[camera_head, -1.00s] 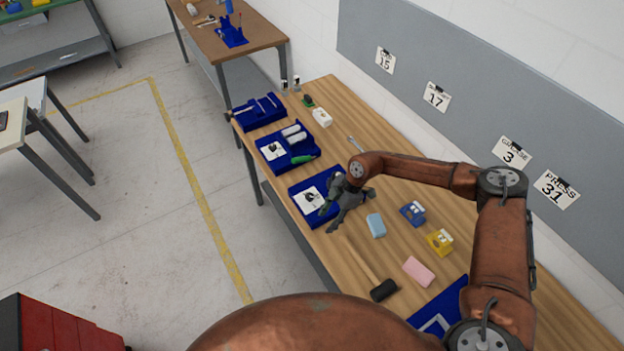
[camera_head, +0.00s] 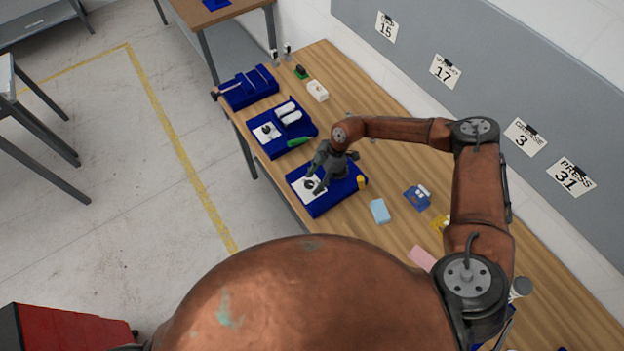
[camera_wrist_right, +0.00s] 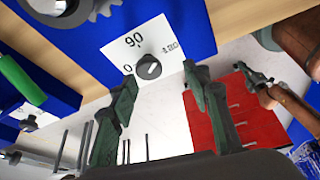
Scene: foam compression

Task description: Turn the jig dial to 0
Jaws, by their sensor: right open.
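The jig dial is a small round dark-grey knob (camera_wrist_right: 148,67) with a pale mark. It sits on a white plate (camera_wrist_right: 122,50) printed 0, 90 and what looks like 180. The 0 is left of the knob in the wrist view. I cannot tell exactly where the mark points. The plate is on a blue jig (camera_head: 325,207) near the table's front edge. My right gripper (camera_head: 314,181) is over the plate; in the wrist view its open fingers (camera_wrist_right: 160,78) straddle the dial's line of sight, apparently apart from it.
A second blue jig (camera_head: 283,148) with white cylinders, a white plate and a green handle (camera_head: 299,141) lies beyond. A yellow piece (camera_head: 361,182) is by the right side of the dial's jig. A light-blue block (camera_head: 380,211) and a blue item (camera_head: 417,198) lie to the right.

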